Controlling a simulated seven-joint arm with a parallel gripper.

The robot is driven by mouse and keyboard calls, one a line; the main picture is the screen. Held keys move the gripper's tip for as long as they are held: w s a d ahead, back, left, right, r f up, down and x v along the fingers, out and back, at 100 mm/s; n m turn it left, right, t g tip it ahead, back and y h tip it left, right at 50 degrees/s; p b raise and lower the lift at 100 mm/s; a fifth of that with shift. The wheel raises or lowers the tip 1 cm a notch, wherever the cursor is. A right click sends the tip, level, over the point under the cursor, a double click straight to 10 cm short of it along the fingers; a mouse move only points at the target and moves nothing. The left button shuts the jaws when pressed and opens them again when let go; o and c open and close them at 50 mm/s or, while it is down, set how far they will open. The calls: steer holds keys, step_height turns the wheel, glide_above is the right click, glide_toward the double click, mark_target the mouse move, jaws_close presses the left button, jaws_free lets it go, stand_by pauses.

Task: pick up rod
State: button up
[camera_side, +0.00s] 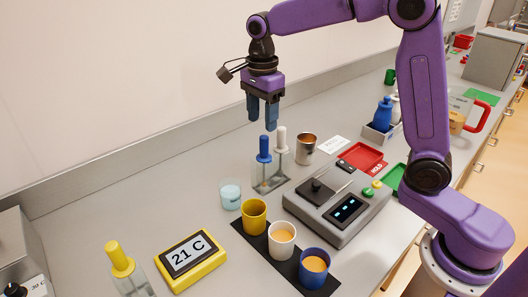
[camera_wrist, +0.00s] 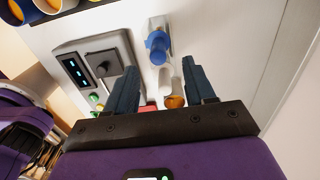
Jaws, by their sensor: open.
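My gripper (camera_side: 262,121) is open and empty, pointing down above the back of the bench. In the side view its blue-grey fingers appear just above the blue-topped bottle (camera_side: 264,150) and the white-topped bottle (camera_side: 281,145). A thin pale stick, perhaps the rod (camera_side: 343,188), lies on top of the grey device (camera_side: 325,222), to the right of and below my gripper. In the wrist view my gripper (camera_wrist: 163,82) shows both fingers apart, with the grey device (camera_wrist: 92,62) to the left.
A metal cup (camera_side: 305,148) and a glass of pale blue liquid (camera_side: 230,194) stand near the bottles. Yellow (camera_side: 254,217), white (camera_side: 281,240) and blue (camera_side: 314,268) cups stand on a black mat. A red tray (camera_side: 361,157) is behind the device.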

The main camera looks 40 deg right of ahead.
mark_target(264, 136)
steer(key=shift+s+d+f, duration=0.1)
steer(key=shift+f, duration=2.1)
steer(key=shift+s+d+f, duration=0.1)
steer(key=shift+f, duration=2.05)
steer(key=c, duration=1)
